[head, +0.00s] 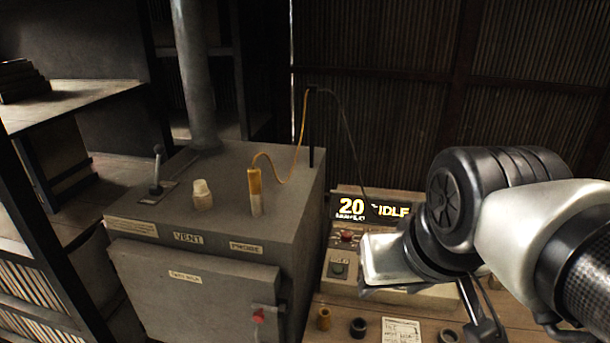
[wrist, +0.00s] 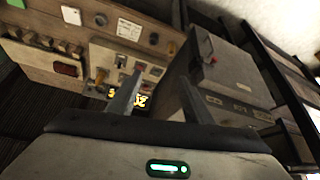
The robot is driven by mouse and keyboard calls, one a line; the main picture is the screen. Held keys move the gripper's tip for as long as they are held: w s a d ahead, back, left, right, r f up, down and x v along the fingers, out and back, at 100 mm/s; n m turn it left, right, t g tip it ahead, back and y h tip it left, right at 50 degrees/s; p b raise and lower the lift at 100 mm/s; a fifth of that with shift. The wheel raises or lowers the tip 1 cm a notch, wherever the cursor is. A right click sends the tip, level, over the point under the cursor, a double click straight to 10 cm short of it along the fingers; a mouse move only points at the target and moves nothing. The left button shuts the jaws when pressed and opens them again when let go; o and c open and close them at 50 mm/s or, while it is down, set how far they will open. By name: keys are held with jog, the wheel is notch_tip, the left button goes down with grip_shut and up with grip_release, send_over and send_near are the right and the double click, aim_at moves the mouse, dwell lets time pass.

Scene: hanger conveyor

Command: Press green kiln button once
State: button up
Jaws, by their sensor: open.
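The kiln control box (head: 345,290) stands on the wooden bench right of the grey kiln (head: 205,275). It carries a reddish knob (head: 347,236) and a square dark switch (head: 338,268). I cannot make out a green button; my arm covers the box's right part in the head view. In the wrist view the control box (wrist: 103,57) appears turned over, beyond and left of my fingers. My gripper (wrist: 160,73) is open and empty, its fingertips apart from the box. Its fingers are not distinguishable in the head view.
The kiln has a lever (head: 156,170), a pale plug (head: 202,194), a yellow probe (head: 255,192) with a cable, and a red-tipped door handle (head: 258,317). Small rings (head: 358,327) and a paper note (head: 401,331) lie on the bench front. A corrugated wall stands behind.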

jog(key=shift+w+a, duration=0.1)
jog(key=shift+w, duration=0.2)
jog(key=shift+c, duration=1.2)
grip_shut()
